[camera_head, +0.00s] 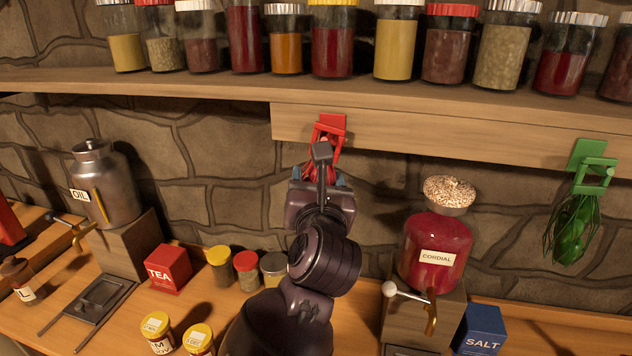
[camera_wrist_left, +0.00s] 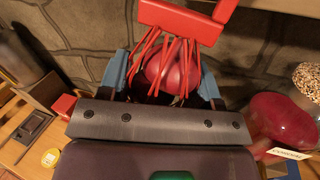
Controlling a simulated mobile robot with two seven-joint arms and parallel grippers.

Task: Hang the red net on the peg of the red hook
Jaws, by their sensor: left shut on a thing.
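The red hook (camera_head: 333,122) is fixed to the wooden board under the shelf. My left gripper (camera_head: 322,176) is just below it, shut on the red net. In the left wrist view the net (camera_wrist_left: 170,68) hangs in strands around a dark red round thing, between the blue fingertips of my left gripper (camera_wrist_left: 162,84). A red bar (camera_wrist_left: 180,19) tops the strands, with another red piece at its right end. In the head view my gripper hides most of the net. I cannot tell whether the net's top is over the peg. My right gripper is not in view.
A green net (camera_head: 572,228) hangs on a green hook (camera_head: 588,154) at the right. Jars line the shelf (camera_head: 180,82) above.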

